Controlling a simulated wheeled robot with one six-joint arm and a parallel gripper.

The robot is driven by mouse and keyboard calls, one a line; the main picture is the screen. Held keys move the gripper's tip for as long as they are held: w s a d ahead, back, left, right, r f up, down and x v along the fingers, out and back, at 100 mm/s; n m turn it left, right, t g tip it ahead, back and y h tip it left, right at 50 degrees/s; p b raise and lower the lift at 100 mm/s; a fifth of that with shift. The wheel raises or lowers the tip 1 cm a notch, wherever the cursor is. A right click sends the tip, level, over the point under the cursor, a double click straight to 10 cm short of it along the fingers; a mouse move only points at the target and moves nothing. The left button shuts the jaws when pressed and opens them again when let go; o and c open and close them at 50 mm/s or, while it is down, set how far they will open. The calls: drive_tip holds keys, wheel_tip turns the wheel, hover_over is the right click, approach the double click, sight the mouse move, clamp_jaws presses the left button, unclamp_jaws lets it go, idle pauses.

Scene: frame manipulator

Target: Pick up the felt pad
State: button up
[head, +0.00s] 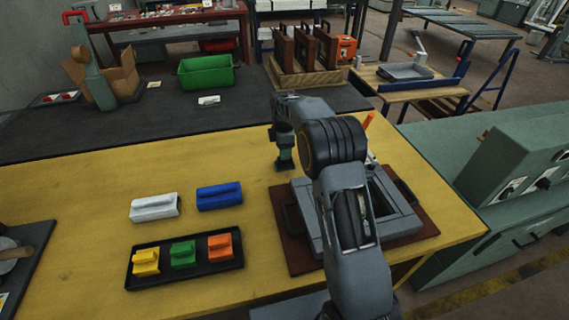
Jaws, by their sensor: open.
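Nothing here can be told for certain as the felt pad. Candidates are a white block (154,207) and a blue block (219,196), both with raised grips, lying side by side on the yellow table (90,180). In front of them a black tray (190,279) holds a yellow piece (146,262), a green piece (183,254) and an orange piece (220,247). My gripper (285,163) points down over the table, right of the blue block and apart from it. It is open, and its fingertips are small and dark in this view.
My arm partly hides a grey frame (403,222) on a brown board (290,255) at the right. An orange stick shows behind my arm. A green bin (207,74) stands on the dark mat (130,130) behind. The table's left middle is clear.

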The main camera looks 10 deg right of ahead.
drive_tip(key=shift+d+f, duration=0.15)
drive_tip(key=shift+f, duration=0.95)
drive_tip(key=shift+d+f, duration=0.1)
drive_tip(key=shift+f, duration=1)
drive_tip(key=shift+c, duration=0.3)
clamp_jaws()
drive_tip(key=shift+r, duration=0.15)
drive_tip(key=shift+r, duration=0.6)
drive_tip(key=s+d+r, duration=0.2)
drive_tip(key=s+r, duration=0.3)
drive_tip(key=s, duration=0.1)
drive_tip(key=s+d+r+b, duration=0.1)
drive_tip(key=s+d+r, duration=0.2)
drive_tip(key=s+r, duration=0.3)
drive_tip(key=shift+s+d+r, duration=0.25)
drive_tip(key=shift+s+r, duration=0.05)
drive_tip(key=shift+s, duration=0.2)
